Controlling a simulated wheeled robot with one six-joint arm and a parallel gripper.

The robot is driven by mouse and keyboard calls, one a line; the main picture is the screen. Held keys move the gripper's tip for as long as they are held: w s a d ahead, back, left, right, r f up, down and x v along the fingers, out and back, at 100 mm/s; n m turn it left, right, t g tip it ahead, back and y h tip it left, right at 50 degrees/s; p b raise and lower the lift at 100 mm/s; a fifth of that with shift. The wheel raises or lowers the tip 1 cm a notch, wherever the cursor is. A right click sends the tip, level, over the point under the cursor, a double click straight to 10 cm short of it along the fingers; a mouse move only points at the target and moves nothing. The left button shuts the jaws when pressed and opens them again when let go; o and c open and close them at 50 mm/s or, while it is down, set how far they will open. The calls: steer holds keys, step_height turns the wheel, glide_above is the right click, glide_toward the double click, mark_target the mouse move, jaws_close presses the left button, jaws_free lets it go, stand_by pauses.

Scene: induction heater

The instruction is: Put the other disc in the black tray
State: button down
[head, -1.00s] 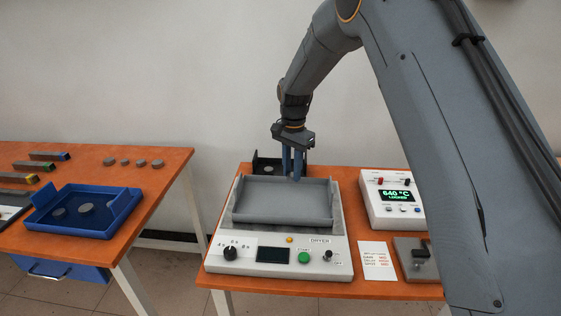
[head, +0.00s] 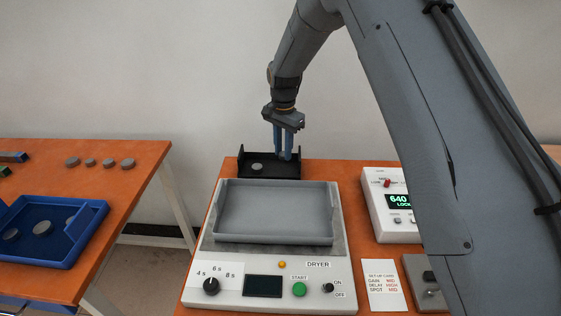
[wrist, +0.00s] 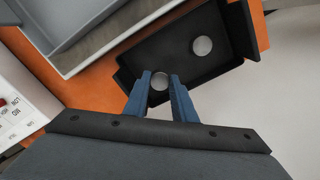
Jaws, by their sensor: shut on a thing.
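The black tray (head: 243,172) stands at the back of the right-hand table, behind the dryer; it also shows in the wrist view (wrist: 178,50). One grey disc (head: 257,167) lies in its left part, and shows clear of the fingers in the wrist view (wrist: 202,46). My gripper (head: 283,157) points down over the tray's right part. In the wrist view my gripper (wrist: 160,78) is shut on the other disc (wrist: 159,83), which is seen between the blue fingertips. In the head view I cannot make out the held disc. Its exact height above the tray floor is unclear.
The dryer (head: 265,256) with its grey top tray (head: 275,213) stands in front of the black tray. A white control box (head: 390,203) is at right. A blue tray (head: 62,256) with discs and several loose discs (head: 90,162) are on the left table.

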mark_target(283, 170)
steer(key=shift+f+p, duration=0.65)
steer(key=shift+f, duration=2.1)
steer(key=shift+f, duration=0.15)
steer(key=c, duration=1.5)
jaws_free()
steer(key=shift+o, duration=0.2)
step_height(283, 170, up, 12)
steer(key=b, duration=0.3)
steer(key=shift+d, duration=0.1)
steer(key=s+d+n, duration=0.2)
steer(key=s+d, duration=0.4)
steer(key=s, duration=0.5)
steer(key=s+d+n, duration=0.3)
steer(key=s+d, duration=0.3)
steer(key=s, duration=0.5)
steer(key=s+d+n, duration=0.3)
steer(key=s+d, duration=0.4)
steer(key=s, duration=0.4)
steer(key=shift+r+t, duration=0.3)
steer(key=shift+r, duration=0.1)
